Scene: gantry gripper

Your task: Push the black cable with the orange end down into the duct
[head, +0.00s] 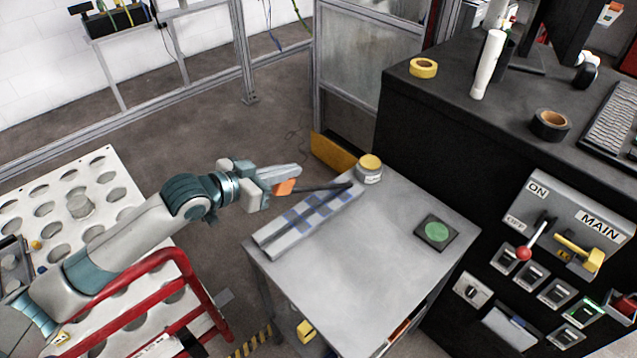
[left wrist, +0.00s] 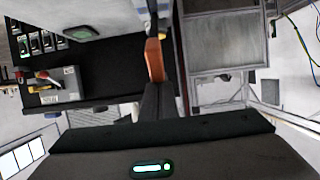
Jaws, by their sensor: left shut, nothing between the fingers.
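The duct (head: 285,236) is a pale grey strip with blue slots, lying along the left edge of the grey table. The black cable (head: 325,187) runs above the duct's far end, by the round tin. Its orange end (head: 284,187) is raised, beside and just below the fingers of my left gripper (head: 297,171). That gripper is shut and empty, above the table's left edge. I cannot tell whether the fingers touch the cable. My right gripper is out of view.
A tin with a yellow lid (head: 370,167) stands at the duct's far end. A green button on a black plate (head: 436,231) is on the right of the table (head: 345,270). A black control cabinet (head: 440,140) rises behind. The table's middle is clear.

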